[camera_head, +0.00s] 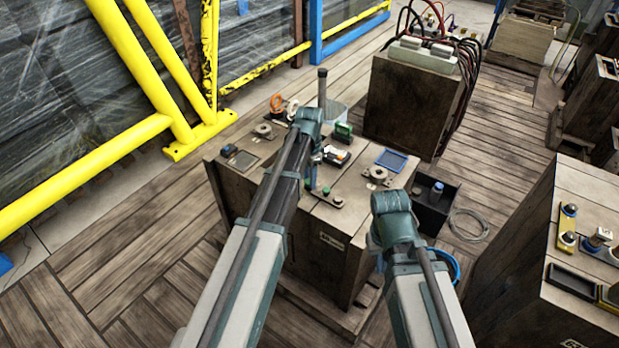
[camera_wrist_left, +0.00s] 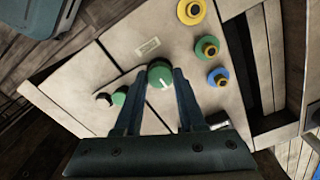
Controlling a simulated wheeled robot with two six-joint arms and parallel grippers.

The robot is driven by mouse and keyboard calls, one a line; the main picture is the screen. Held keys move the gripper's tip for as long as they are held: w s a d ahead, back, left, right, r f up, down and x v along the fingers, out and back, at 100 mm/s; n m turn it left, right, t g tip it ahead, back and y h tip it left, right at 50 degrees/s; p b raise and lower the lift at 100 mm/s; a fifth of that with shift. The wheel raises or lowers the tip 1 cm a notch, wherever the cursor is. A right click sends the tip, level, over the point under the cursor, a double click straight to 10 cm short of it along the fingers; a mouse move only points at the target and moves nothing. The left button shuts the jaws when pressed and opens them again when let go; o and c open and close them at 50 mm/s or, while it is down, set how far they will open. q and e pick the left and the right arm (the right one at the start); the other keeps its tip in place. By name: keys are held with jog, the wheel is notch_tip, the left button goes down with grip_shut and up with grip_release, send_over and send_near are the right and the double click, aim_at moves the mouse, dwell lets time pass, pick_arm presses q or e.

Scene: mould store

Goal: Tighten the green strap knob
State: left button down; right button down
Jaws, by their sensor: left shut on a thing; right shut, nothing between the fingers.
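A round green knob (camera_wrist_left: 160,75) with a white line on its top sits between the fingers of my left gripper (camera_wrist_left: 160,122) in the left wrist view. The fingers are shut on its sides. In the head view my left arm reaches over the wooden crate (camera_head: 331,262), with its blue fingers (camera_head: 312,180) pointing down at the crate top.
Yellow (camera_wrist_left: 191,11), green (camera_wrist_left: 207,48) and blue (camera_wrist_left: 218,77) discs lie near the held knob. Yellow rails (camera_head: 88,172) run at left.

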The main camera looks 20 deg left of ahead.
dwell(0.5)
pick_arm(q)
jog(key=c, duration=0.5)
grip_release()
jog(key=shift+r, duration=0.1)
notch_tip(320, 180, up, 14)
jog(key=p, duration=1.3)
jog(key=shift+f+p, duration=0.2)
jog(key=shift+p, duration=0.2)
